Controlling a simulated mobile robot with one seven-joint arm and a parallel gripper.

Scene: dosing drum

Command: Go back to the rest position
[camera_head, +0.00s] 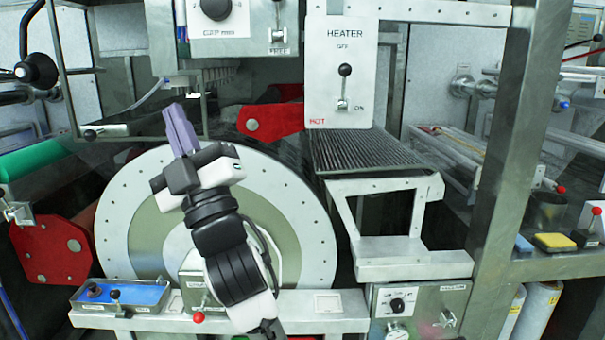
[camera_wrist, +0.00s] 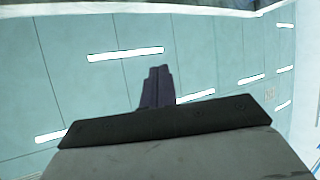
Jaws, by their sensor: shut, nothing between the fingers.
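My gripper (camera_head: 181,130) stands raised in front of the large pale drum disc (camera_head: 120,225), pointing up and slightly left in the head view. Its purple-grey fingers are together with nothing between them. In the wrist view the closed fingers (camera_wrist: 157,88) point toward a pale blue-green panelled surface with bright strips, and no object is near them. The fingertips show below the upper control box (camera_head: 220,45) in the head view. My arm hides part of the disc's middle.
The heater panel (camera_head: 345,90) and its dark ribbed shelf (camera_head: 368,152) stand right of my gripper. A blue tray (camera_head: 145,294) sits at lower left. A metal post (camera_head: 510,150) rises at right, near a yellow sponge (camera_head: 555,241). Red plates (camera_head: 270,122) flank the disc.

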